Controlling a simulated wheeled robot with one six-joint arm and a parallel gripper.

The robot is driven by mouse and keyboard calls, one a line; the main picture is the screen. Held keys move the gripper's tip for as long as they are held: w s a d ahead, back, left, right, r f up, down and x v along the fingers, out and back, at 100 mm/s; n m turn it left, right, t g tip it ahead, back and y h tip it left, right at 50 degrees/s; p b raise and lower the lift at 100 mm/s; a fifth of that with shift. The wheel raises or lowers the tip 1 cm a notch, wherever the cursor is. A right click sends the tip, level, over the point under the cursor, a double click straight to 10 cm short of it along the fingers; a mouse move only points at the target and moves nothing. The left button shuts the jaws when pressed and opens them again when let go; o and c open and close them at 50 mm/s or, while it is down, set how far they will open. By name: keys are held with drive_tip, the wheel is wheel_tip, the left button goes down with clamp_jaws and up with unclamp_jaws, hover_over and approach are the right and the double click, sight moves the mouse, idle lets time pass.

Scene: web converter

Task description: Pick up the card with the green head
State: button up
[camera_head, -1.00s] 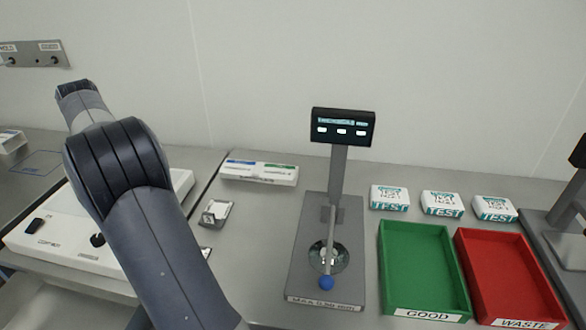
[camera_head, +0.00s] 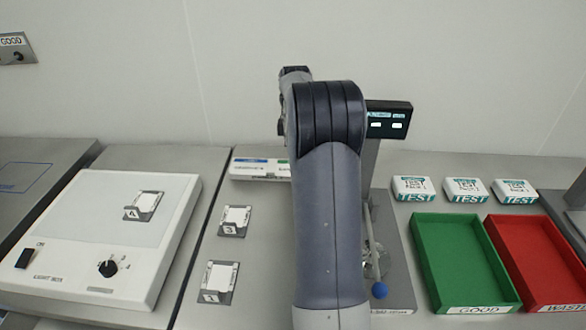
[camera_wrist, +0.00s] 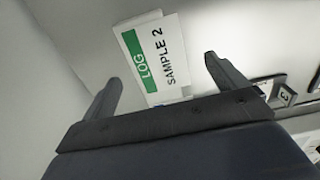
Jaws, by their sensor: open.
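The card with the green head (camera_wrist: 148,58) is white, with "LOG" on the green band and "SAMPLE 2" below. It shows in the wrist view, ahead of and between my fingers, with no finger visibly touching it. My gripper (camera_wrist: 161,70) is open and empty, with one finger on each side of the card. In the head view the low white tray with blue and green headed cards (camera_head: 258,172) lies at the back of the bench, its right end behind my arm. My gripper's fingers are hidden there.
Small numbered stands (camera_head: 233,220) (camera_head: 219,284) sit on the bench left of my arm. Another stands on the light box (camera_head: 90,262). The gauge's display (camera_head: 389,122), three TEST packs (camera_head: 465,190), a green GOOD tray (camera_head: 423,262) and a red WASTE tray (camera_head: 500,262) lie to the right.

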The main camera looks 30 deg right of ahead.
drive_tip(key=f, duration=0.3)
drive_tip(key=shift+s+d+f, duration=0.1)
drive_tip(key=shift+d, duration=0.2)
drive_tip(key=shift+c, duration=0.3)
drive_tip(key=c, duration=1)
